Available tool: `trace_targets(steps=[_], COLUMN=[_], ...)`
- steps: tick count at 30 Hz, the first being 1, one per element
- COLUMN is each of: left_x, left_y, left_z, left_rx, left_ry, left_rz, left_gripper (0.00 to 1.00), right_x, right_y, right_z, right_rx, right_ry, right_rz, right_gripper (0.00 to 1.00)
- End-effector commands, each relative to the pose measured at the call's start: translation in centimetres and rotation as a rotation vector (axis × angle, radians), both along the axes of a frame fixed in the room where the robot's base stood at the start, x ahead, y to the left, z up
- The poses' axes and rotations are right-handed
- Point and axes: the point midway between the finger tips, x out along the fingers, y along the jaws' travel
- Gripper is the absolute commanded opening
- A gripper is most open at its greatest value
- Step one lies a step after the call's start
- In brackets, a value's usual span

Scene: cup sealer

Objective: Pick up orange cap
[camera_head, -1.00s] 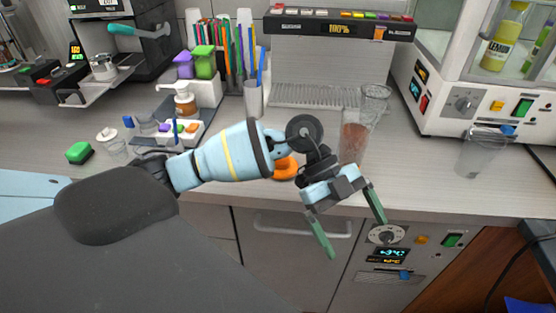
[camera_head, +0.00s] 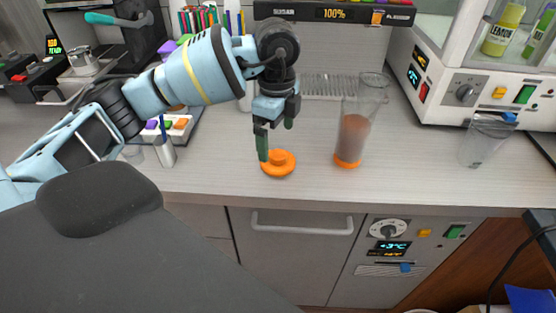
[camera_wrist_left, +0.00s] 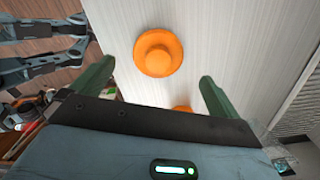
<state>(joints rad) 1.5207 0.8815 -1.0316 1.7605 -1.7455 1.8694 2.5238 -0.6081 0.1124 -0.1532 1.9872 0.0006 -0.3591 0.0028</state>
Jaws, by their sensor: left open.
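The orange cap (camera_head: 278,163) lies flat on the counter, a round disc with a raised knob in its middle. It also shows in the left wrist view (camera_wrist_left: 158,53), whole, ahead of and between the fingers. My left gripper (camera_head: 275,142) points down just above and behind the cap, with its green fingers apart. In the left wrist view the open fingers (camera_wrist_left: 155,85) hold nothing. I cannot tell whether a fingertip touches the cap. My right gripper is not seen in the head view.
A clear blender cup with brown contents and an orange base (camera_head: 352,135) stands right of the cap. A clear pitcher (camera_head: 485,140) stands farther right by the white machine (camera_head: 465,90). The counter front (camera_head: 220,190) is bare.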

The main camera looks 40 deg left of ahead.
Motion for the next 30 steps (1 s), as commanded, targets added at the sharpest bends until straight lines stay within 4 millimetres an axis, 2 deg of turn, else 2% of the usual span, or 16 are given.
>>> trace_targets(steps=[8, 18, 27, 30], left_x=[-0.1, -0.2, -0.2, -0.2], left_y=[-0.1, -0.5, -0.5, -0.5], left_z=[-1.3, -5.6, -6.0, -6.0], left_rx=[0.0, -0.001, -0.002, -0.002], left_ry=[0.0, 0.001, -0.001, -0.001], left_rz=[-0.002, -0.002, -0.003, -0.003], left_gripper=[1.0, 1.0, 1.0, 0.88], right_x=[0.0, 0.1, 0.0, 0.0], right_y=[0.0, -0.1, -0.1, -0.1], right_z=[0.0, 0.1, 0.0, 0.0], right_rx=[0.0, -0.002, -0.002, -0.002], right_ry=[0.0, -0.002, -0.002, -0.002], right_rz=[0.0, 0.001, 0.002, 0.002], right_gripper=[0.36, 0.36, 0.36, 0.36])
